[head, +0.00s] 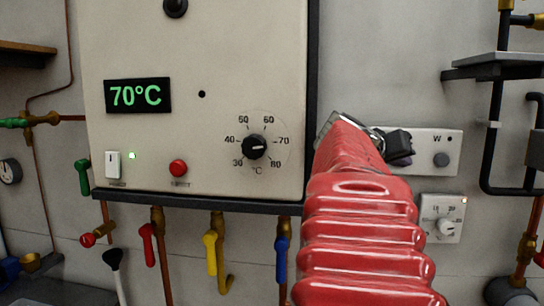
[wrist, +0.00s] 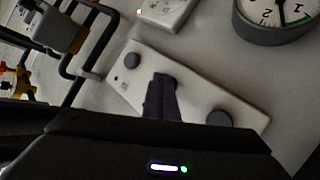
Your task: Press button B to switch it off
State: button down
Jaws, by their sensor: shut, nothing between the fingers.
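A white button plate (head: 425,143) is on the wall right of the boiler. Its right end shows one dark round button (head: 441,159) marked W; my arm hides its left part in the head view. The wrist view shows the plate (wrist: 190,112) slanted, with the W button (wrist: 133,59), a middle button (wrist: 172,80) partly covered by my fingers and another button (wrist: 219,118). No B marking is readable. My gripper (head: 400,148) is shut and empty, with its tips (wrist: 160,77) over the middle button in the wrist view. I cannot tell whether they touch it.
The boiler (head: 210,60) has a 70°C display, a dial and a red button. A thermostat (head: 441,219) sits below the plate. Black pipes and a shelf (head: 495,66) are to the right. A round gauge (wrist: 279,22) is near the plate in the wrist view.

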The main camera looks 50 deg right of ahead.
jog(key=shift+s+a, duration=0.15)
jog(key=shift+a, duration=0.1)
jog(key=s+a, duration=0.3)
jog(key=a, duration=0.2)
dwell(0.8)
jog(key=shift+s+a, duration=0.1)
